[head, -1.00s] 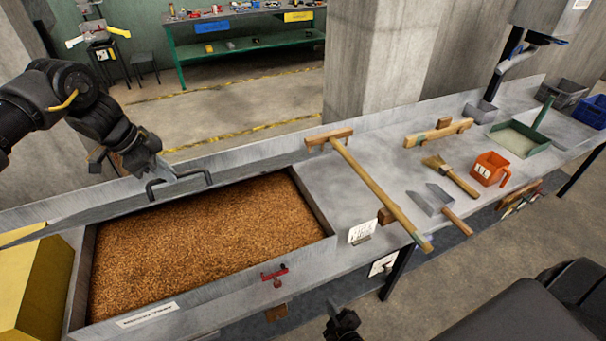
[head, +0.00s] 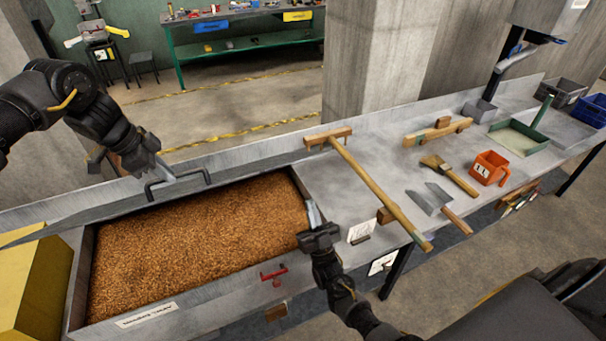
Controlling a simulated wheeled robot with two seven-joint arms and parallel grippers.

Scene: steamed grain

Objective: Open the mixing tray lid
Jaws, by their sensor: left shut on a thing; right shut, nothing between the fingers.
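The mixing tray (head: 327,228) is a grey metal bin full of brown grain (head: 200,245). Its grey lid (head: 95,208) stands raised along the back edge, leaving the grain uncovered. A dark bar handle (head: 185,180) sits on the lid. My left gripper (head: 164,172) is shut on this handle, and its fingers partly hide it. My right gripper (head: 313,214) is shut and empty, pointing up at the tray's right rim. I cannot tell whether it touches the rim.
A wooden rake (head: 370,188) lies on the bench right of the tray. Beyond it are a brush (head: 450,176), a scraper (head: 437,200) and an orange scoop (head: 489,168). A red latch (head: 274,275) is on the tray's front. A yellow box (head: 35,285) stands at the left.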

